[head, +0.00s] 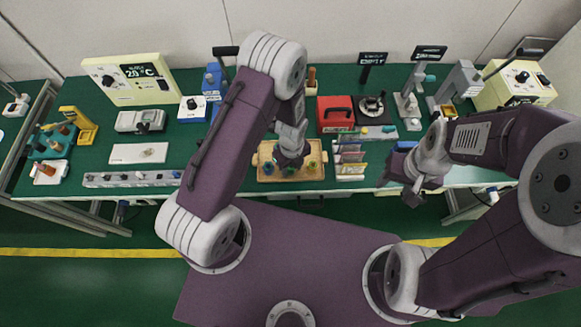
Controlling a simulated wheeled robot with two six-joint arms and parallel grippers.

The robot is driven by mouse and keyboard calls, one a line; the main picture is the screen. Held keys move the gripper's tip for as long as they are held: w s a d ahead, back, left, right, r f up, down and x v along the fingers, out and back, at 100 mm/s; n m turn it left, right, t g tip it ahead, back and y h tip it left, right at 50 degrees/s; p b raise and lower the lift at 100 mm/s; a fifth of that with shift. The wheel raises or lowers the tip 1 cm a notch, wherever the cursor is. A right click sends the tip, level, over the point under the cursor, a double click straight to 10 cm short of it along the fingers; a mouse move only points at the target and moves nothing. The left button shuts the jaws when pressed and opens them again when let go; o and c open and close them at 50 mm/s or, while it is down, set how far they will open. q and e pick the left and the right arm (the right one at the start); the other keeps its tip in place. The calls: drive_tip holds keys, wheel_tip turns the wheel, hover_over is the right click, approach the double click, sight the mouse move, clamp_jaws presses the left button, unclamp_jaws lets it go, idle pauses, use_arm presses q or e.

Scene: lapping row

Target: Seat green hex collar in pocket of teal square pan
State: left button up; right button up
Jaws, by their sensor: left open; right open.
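My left gripper (290,160) is open and low over a wooden tray (262,149), hiding its middle. Small green pieces show in the tray, one left of the gripper (268,168) and one to its right (312,165). They are too small to tell which is the green hex collar. A teal square holder (42,152) at the far left of the bench carries several small orange-brown pieces; I cannot tell whether it is the teal square pan, and no pocket is clear. My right gripper (411,196) is open and empty, off the bench's front edge.
Left of the tray are a white plate (125,154) and a long grey strip with knobs (120,180). Right of it stand a rack of coloured cards (350,165) and a red box (335,112). Instruments line the back. Green bench top (190,140) shows between the plate and my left arm.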

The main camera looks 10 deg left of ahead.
use_arm(q)
clamp_jaws()
drive_tip(key=shift+r, duration=0.1)
drive_tip(key=shift+r, duration=0.25)
drive_tip(key=r, duration=0.2)
drive_tip(key=d+r, duration=0.1)
drive_tip(key=r, duration=0.1)
drive_tip(key=shift+s, duration=0.1)
drive_tip(key=s+d+r+b, duration=0.1)
drive_tip(key=s+d+r, duration=0.2)
drive_tip(key=d+r, duration=0.3)
drive_tip(key=d, duration=0.4)
drive_tip(key=shift+r, duration=0.2)
